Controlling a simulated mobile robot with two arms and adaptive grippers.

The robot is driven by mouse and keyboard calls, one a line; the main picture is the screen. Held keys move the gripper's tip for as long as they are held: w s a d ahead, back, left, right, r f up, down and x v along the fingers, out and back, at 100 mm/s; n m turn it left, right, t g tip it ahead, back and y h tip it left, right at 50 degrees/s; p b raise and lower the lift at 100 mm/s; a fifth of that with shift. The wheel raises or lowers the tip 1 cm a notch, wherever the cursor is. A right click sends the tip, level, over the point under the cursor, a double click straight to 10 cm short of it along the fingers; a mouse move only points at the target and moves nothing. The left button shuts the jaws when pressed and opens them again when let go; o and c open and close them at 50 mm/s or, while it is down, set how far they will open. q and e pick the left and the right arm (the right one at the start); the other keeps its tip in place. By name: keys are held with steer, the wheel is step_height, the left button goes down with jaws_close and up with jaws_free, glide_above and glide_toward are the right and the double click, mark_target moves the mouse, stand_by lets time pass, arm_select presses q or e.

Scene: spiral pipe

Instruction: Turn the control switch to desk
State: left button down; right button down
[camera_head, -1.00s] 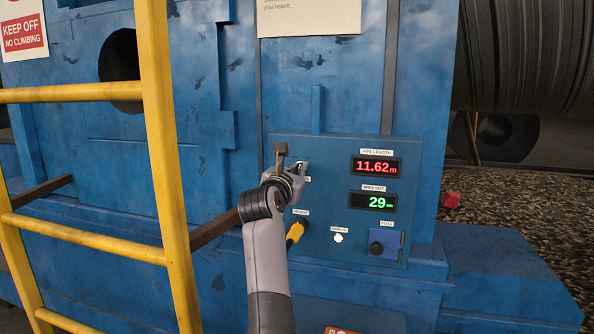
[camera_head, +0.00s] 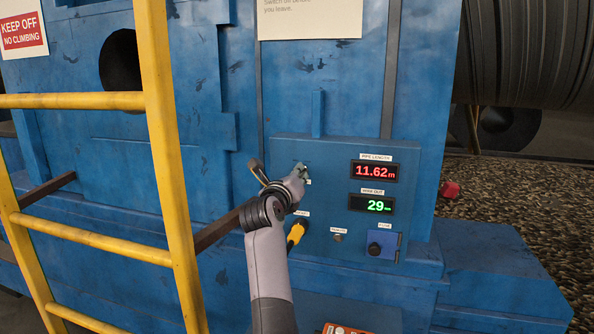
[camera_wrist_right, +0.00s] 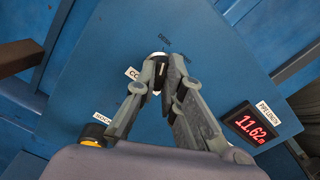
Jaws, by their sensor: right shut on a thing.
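The blue control panel (camera_head: 345,150) is on the machine's front. My right gripper (camera_head: 300,173) reaches its upper left part, at the control switch. In the right wrist view the fingertips (camera_wrist_right: 168,62) are closed around the switch, and only a small pale part of the switch (camera_wrist_right: 158,55) shows. A white label beside it is partly covered and begins with "CO". Small dark lettering (camera_wrist_right: 165,43) stands on the panel just beyond the fingertips and seems to read "DESK". The switch's exact pointing is hidden by the fingers. My left gripper is not in view.
Red (camera_head: 376,171) and green (camera_head: 372,203) displays read 11.62 m and 29. A yellow ladder (camera_head: 165,150) stands left of my arm.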

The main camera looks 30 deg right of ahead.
steer(key=shift+n, duration=0.4)
steer(key=c, duration=1.7)
jaws_free()
steer(key=shift+a, duration=0.1)
step_height(320, 180, up, 10)
